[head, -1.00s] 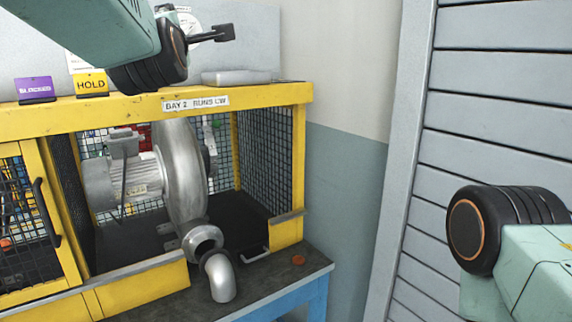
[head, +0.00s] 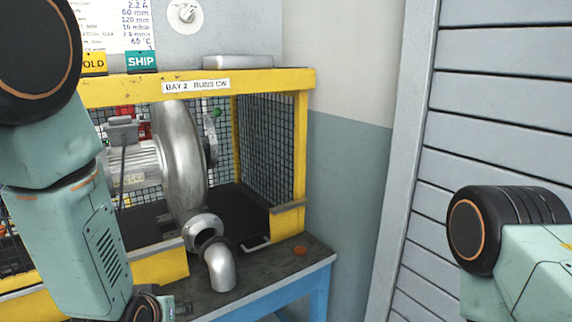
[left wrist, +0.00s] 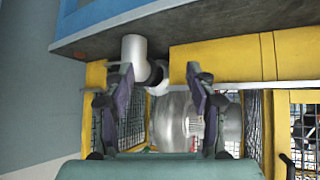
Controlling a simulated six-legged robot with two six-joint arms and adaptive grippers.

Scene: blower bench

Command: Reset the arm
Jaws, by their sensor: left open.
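My left arm hangs down at the left of the head view, in front of the yellow bench enclosure. Its wrist is at the bottom edge there. In the left wrist view my left gripper (left wrist: 160,90) is open with nothing between its two dark fingers; that view is upside down. The silver blower (head: 178,150) stands in the enclosure, and its outlet elbow (head: 220,268) points down over the bench top. The elbow (left wrist: 134,48) also shows beyond the fingers in the wrist view. My right arm shows at the right edge; its gripper is out of frame.
The yellow frame (head: 240,83) with mesh walls surrounds the blower. A teal SHIP tag (head: 141,61), a yellow HOLD tag (head: 94,63) and a grey box (head: 238,62) are on top. A reddish disc (head: 300,250) lies on the bench top (head: 265,277). A slatted grey wall (head: 500,100) stands right.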

